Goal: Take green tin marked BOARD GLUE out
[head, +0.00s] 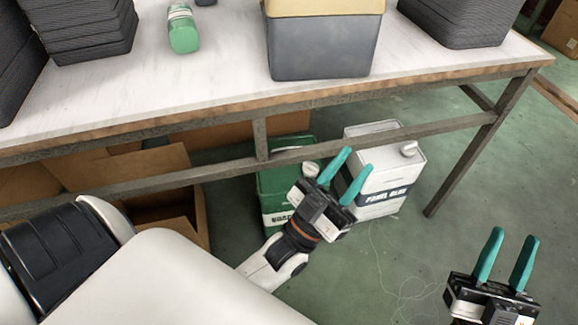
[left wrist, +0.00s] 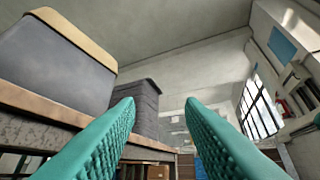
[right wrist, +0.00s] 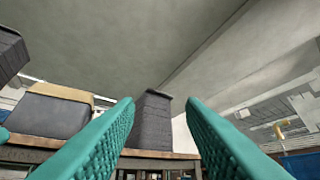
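The green tin (head: 276,188) stands on the floor under the table in the head view. Its white label is only partly readable, and my left gripper and a table rail cover parts of it. My left gripper (head: 346,176) is open and empty, held in front of the tins. Its teal fingers (left wrist: 160,125) frame no object in the left wrist view. My right gripper (head: 507,258) is open and empty at the lower right, well away from the tin. Its fingers also show apart in the right wrist view (right wrist: 160,125).
A white tin marked PANEL GLUE (head: 382,190) stands right of the green one. An open cardboard box (head: 165,165) is to its left. The table's edge (head: 230,105) and lower rail (head: 220,165) pass above. A grey bin (head: 322,50) and green bottle (head: 183,32) stand on top.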

